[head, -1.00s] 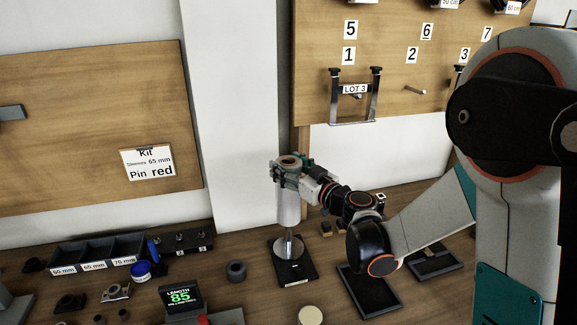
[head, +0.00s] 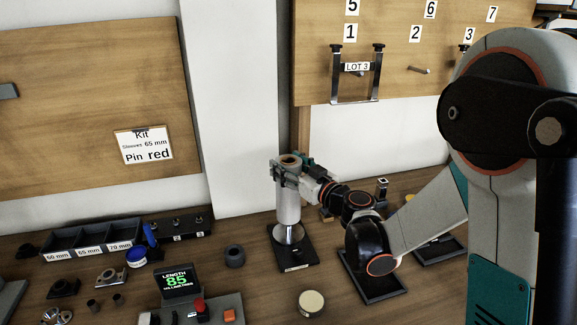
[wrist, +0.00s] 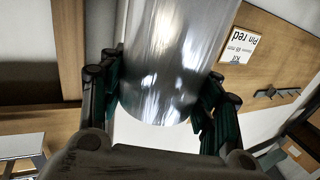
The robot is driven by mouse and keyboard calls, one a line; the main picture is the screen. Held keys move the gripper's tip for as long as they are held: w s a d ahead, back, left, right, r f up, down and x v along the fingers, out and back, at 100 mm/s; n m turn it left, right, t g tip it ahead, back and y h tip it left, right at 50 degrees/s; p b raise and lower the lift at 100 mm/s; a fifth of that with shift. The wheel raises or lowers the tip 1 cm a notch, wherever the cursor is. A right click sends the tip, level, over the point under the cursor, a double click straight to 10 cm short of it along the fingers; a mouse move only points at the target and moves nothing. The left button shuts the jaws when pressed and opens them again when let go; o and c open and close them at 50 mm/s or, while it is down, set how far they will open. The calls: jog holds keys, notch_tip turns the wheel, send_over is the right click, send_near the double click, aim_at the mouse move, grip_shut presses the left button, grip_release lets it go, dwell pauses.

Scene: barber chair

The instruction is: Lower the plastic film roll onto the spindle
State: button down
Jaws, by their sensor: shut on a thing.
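The plastic film roll (head: 288,205) is a pale, glossy cylinder with a brown core showing at its top, and it stands about upright in the head view. My gripper (head: 284,172) is shut around its upper part. In the wrist view the shiny roll (wrist: 168,55) lies between the two dark fingers. The spindle's round metal plate (head: 281,236) on its black base (head: 297,262) is directly below the roll. A short piece of the pin shows between roll and plate. The pin's top is hidden, apparently inside the roll. The roll's lower end is slightly above the plate.
A black tray (head: 377,291) lies right of the base, with another tray (head: 440,251) beyond. A dark ring (head: 234,256) is to the left and a cream round piece (head: 311,302) in front. The length display (head: 179,281) stands front left. The wall is behind.

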notch_tip(320, 180, down, 6)
jog(key=b, duration=0.2)
jog(key=shift+f, duration=0.2)
dwell(0.6)
dwell(0.5)
jog(key=shift+c, duration=2.3)
grip_release()
jog(key=v, duration=1.2)
